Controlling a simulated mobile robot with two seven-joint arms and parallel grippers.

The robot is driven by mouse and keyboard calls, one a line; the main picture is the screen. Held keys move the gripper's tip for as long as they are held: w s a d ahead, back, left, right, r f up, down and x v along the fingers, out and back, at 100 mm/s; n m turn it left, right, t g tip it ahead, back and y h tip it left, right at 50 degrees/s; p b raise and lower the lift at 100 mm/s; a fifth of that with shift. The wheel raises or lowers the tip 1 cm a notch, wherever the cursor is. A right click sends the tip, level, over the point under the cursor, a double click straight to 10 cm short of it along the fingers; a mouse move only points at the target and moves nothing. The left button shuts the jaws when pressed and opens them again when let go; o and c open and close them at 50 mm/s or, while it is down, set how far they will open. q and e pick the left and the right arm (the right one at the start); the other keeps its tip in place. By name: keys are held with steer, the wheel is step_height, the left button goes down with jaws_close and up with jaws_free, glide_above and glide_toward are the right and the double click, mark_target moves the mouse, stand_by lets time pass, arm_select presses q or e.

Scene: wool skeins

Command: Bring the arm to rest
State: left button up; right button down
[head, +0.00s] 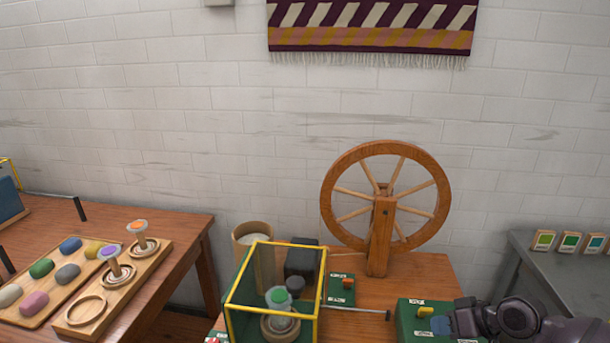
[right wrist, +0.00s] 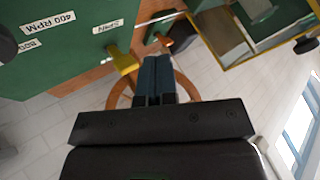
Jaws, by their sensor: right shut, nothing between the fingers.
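My right gripper (head: 441,326) reaches in from the lower right in the head view. Its blue fingers are shut with nothing between them; they also show in the right wrist view (right wrist: 155,80). The fingertips are close to a yellow lever (head: 425,311) on a green box (head: 408,325) at the table's front right. In the right wrist view the yellow lever (right wrist: 122,60) stands just left of the fingers, and I cannot tell whether they touch. The green box (right wrist: 60,45) there carries labels reading "400 RPM" and "SPIN". My left gripper is not in view.
A wooden spinning wheel (head: 377,260) stands behind the green box. A yellow-edged case (head: 232,318) holds a spindle with a green top. A small green box (head: 341,290) with a red switch is beside it. Trays of skeins (head: 55,325) lie left; a grey table (head: 532,262) is right.

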steer(key=s+a+f+n+t+h, duration=0.1)
steer(key=t, duration=0.1)
steer(key=s+a+f+n+t+h, duration=0.1)
steer(key=t, duration=0.1)
steer(key=a+f+n+t+h, duration=0.1)
steer(key=t, duration=0.1)
steer(key=shift+s+a+f, duration=0.1)
steer(key=shift+s+a, duration=0.15)
steer(key=shift+s, duration=0.15)
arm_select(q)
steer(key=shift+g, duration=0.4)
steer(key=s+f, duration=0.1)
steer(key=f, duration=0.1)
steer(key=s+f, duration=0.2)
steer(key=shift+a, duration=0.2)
arm_select(e)
steer(key=s+a+f+m+h, duration=0.1)
steer(key=s+f+m+h, duration=0.1)
steer(key=s+f, duration=0.3)
steer(key=s+a+f+m+g+h, duration=0.1)
steer(key=s+f, duration=0.4)
steer(key=s, duration=0.9)
steer(key=shift+f+m+h, duration=0.15)
steer(key=shift+m+h, duration=0.25)
steer(key=shift+h, duration=0.1)
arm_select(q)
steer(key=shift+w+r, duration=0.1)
